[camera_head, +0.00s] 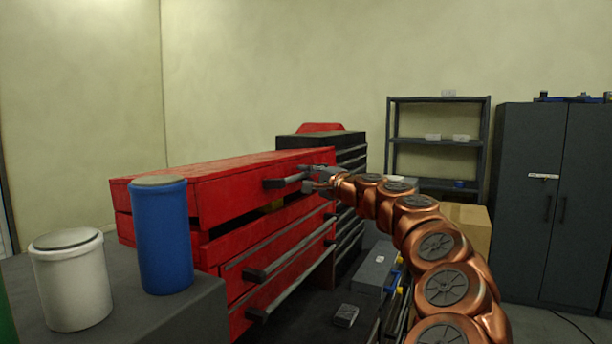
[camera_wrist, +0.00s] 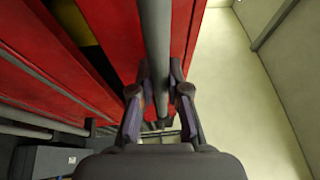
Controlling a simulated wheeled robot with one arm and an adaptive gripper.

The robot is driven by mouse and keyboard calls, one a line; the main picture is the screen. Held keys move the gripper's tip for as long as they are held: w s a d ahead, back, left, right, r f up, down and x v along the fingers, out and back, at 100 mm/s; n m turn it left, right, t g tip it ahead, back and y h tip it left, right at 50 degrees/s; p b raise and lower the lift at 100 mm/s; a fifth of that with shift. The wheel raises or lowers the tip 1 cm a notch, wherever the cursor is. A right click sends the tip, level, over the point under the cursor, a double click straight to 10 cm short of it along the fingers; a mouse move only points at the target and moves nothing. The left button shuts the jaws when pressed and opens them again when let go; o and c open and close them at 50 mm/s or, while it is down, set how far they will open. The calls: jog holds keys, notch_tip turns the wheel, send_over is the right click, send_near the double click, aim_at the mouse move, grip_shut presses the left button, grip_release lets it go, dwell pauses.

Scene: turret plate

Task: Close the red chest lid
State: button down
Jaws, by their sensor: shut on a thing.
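The red chest (camera_head: 290,240) stands in the middle of the head view. Its red lid (camera_head: 225,195) forms the top section, with a dark gap under it, so it looks partly open. A grey bar handle (camera_head: 285,182) runs along the lid's front and also shows in the wrist view (camera_wrist: 156,40). My gripper (camera_head: 318,182) is at the far end of this handle. In the wrist view my gripper (camera_wrist: 159,85) has one finger on each side of the bar and is shut on it. The fingertips' contact with the bar is partly hidden.
A blue canister (camera_head: 163,240) and a white canister (camera_head: 72,285) stand at the near left. Drawer handles (camera_head: 285,253) jut out below the lid. A grey box (camera_head: 374,268) lies beside my arm. A shelf (camera_head: 437,100) and dark cabinet (camera_head: 550,200) stand behind.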

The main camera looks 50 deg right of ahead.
jog(key=f+b, duration=0.1)
jog(key=f, duration=0.1)
jog(key=f+b, duration=0.2)
jog(key=shift+s, duration=0.2)
jog(key=shift+w+f, duration=0.1)
jog(key=shift+f, duration=0.05)
jog(key=c, duration=1.2)
grip_release()
jog(key=shift+o, duration=0.3)
jog(key=shift+s, duration=0.2)
